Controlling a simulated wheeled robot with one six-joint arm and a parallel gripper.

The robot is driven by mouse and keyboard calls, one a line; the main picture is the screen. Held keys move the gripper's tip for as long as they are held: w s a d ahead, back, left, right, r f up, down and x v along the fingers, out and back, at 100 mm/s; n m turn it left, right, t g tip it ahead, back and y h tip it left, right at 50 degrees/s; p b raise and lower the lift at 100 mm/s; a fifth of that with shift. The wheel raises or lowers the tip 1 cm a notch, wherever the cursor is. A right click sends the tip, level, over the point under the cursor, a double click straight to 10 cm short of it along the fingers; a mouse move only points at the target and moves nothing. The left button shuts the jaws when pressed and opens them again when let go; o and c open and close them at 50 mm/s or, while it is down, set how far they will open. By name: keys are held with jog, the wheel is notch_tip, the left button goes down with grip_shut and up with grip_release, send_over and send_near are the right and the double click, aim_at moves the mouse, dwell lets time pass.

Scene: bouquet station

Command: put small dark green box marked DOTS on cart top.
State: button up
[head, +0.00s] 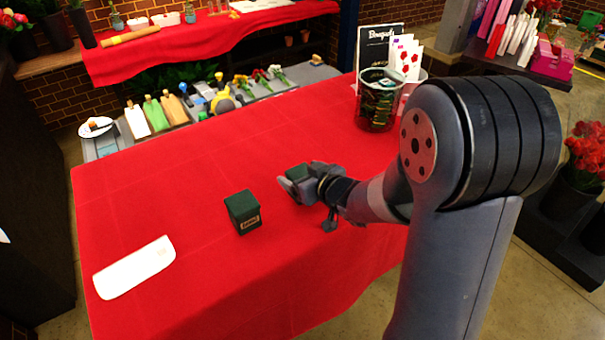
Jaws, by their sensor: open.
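A small dark green box (243,212) stands upright on the red-covered table, with a pale label on its front whose letters are too small to read surely. My gripper (290,186) is low over the same table, to the right of this box and apart from it. Its jaws are open. A second dark green block-like thing (299,172) shows at the gripper, partly hidden by it; I cannot tell whether it lies between the fingers or behind them. A grey top (104,148) behind the table may be the cart top.
A white cloth or paper (134,267) lies at the table's front left. A dark container (376,100), cards (405,58) and a Bouquets sign (377,42) stand at the back right. The table's middle (215,155) is clear.

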jog(key=shift+r, duration=0.1)
jog(key=shift+s+d+r, duration=0.1)
jog(key=shift+r, duration=0.05)
jog(key=p+v, duration=0.1)
jog(key=v, duration=1)
jog(key=shift+s+d+p, duration=0.2)
jog(key=shift+s+p, duration=0.05)
jog(key=shift+p, duration=0.1)
jog(key=b+x, duration=0.1)
jog(key=x, duration=1)
jog(key=shift+w+a, duration=0.25)
jog(key=shift+w+a+f+b, duration=0.1)
jog(key=shift+w+f+b, duration=0.1)
jog(key=shift+f+b, duration=0.25)
jog(key=shift+r+p, duration=0.4)
jog(key=shift+r, duration=0.7)
jog(key=shift+s, duration=0.1)
